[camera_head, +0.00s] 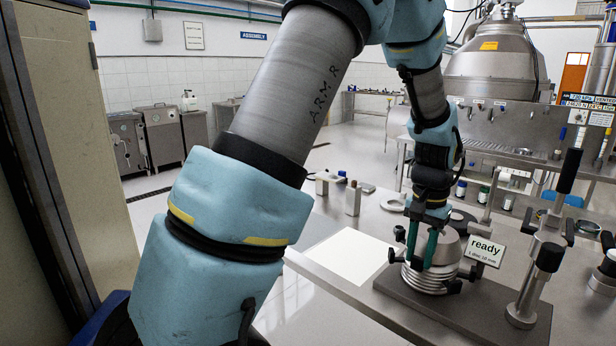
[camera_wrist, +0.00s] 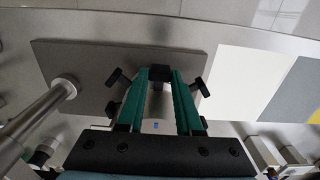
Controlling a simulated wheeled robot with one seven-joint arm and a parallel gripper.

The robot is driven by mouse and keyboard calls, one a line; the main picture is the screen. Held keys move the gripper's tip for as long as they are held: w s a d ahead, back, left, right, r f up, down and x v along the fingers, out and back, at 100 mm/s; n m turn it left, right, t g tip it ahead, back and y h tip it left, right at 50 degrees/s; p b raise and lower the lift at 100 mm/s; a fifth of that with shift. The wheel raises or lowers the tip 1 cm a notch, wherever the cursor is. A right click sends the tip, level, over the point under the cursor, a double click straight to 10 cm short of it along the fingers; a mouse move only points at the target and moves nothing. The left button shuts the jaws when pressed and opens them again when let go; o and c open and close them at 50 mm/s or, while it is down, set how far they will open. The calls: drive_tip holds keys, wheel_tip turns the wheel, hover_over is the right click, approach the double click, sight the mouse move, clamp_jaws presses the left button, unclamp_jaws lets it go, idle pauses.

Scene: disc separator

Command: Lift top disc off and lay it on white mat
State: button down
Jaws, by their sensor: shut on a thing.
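The stack of metal discs (camera_head: 432,284) stands on a dark base plate (camera_head: 480,318), with a smooth grey conical top disc (camera_head: 450,250). My gripper (camera_head: 422,262) points down at the stack, its teal fingers at the top disc. It is shut on the top disc, though the contact is partly hidden. No clear gap shows between top disc and stack. In the wrist view the teal fingers (camera_wrist: 160,82) reach over the base plate (camera_wrist: 75,60), and the stack is mostly hidden. The white mat (camera_head: 350,255) lies bare, left of the stack; it also shows in the wrist view (camera_wrist: 243,80).
Black clamp knobs (camera_head: 391,255) surround the stack. A "ready" sign (camera_head: 485,250) and a metal post with black handles (camera_head: 535,270) stand at right. A small metal block with a brown top (camera_head: 353,198) stands behind the mat. A grey mat (camera_wrist: 296,92) adjoins the white one.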

drive_tip(key=shift+r+p, duration=2.1)
drive_tip(key=shift+r, duration=0.85)
